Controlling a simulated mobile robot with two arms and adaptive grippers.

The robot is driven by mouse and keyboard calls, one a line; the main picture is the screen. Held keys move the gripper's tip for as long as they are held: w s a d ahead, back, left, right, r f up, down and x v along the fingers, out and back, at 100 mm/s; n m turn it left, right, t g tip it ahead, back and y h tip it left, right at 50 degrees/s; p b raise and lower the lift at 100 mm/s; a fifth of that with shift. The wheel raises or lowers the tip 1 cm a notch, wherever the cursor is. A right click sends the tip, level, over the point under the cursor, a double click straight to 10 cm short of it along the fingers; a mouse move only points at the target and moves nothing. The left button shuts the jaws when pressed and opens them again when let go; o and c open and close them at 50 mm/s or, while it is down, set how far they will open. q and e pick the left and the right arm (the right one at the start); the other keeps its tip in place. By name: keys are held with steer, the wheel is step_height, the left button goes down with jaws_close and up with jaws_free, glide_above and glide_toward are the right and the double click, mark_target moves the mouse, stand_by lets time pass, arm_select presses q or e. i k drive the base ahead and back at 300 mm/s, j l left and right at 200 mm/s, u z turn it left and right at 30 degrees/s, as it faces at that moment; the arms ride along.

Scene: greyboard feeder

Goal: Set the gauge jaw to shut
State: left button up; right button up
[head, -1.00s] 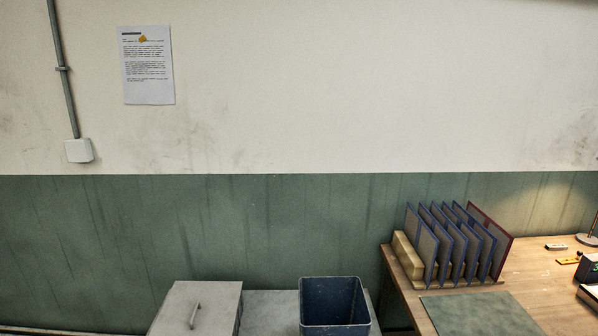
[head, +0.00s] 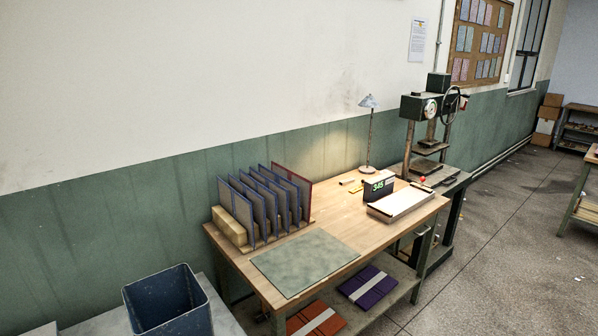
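A dark box with a lit green number display (head: 378,187) stands on the right part of the wooden workbench (head: 335,201). A low pale flat-topped unit (head: 402,201) sits right in front of it. Behind the bench stands a dark green press (head: 415,107) with a round dial and a handwheel. I cannot make out a gauge jaw for certain at this distance, nor whether any jaw is open or shut. Neither of my grippers is in view.
A rack of upright blue-edged boards (head: 262,203) and a green mat (head: 305,262) occupy the bench's left part. A desk lamp (head: 368,130) stands at its back. A blue bin (head: 167,303) is at lower left. Open floor (head: 510,245) lies to the right.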

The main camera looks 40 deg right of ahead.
mark_target(422, 178)
steer(key=z, duration=2)
